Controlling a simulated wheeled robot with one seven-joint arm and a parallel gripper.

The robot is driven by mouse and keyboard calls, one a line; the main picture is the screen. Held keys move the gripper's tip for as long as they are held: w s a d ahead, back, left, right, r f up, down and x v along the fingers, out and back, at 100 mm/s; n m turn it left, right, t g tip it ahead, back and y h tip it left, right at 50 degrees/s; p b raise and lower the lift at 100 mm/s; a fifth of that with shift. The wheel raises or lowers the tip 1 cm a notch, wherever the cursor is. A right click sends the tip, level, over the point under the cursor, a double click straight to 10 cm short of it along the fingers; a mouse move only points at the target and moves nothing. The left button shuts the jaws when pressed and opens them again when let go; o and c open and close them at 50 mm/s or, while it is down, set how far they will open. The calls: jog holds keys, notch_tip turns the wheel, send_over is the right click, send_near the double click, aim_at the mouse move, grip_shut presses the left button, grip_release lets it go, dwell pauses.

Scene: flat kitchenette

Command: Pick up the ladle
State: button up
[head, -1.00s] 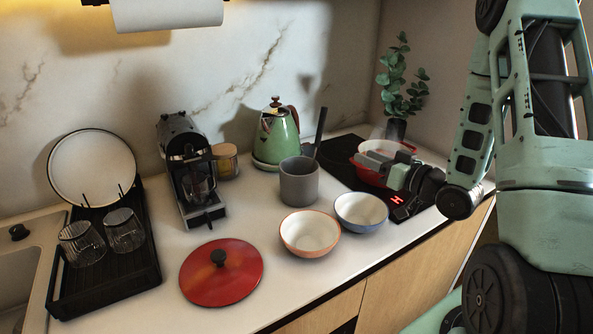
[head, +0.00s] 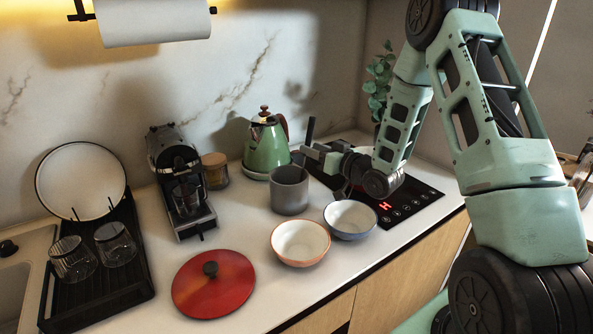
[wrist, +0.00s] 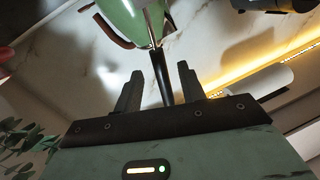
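The ladle's dark handle (head: 310,129) sticks up from the grey holder (head: 290,190) on the counter; its head is hidden inside. My gripper (head: 314,154) is beside the handle, just above and right of the holder. In the wrist view, the black handle (wrist: 163,78) with a metal shaft above it runs between the two fingers of my gripper (wrist: 160,82). The fingers are apart, with gaps on both sides of the handle.
A green kettle (head: 267,147) stands close behind the holder. An orange-rimmed bowl (head: 300,243) and a blue bowl (head: 351,217) are in front. A cooktop (head: 415,199) lies at right, partly behind my arm. A red lid (head: 235,290) and coffee machine (head: 178,170) are left.

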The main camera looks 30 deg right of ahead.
jog(key=shift+p+x, duration=0.3)
jog(key=shift+x, duration=1.2)
grip_shut()
jog(key=shift+r, duration=0.15)
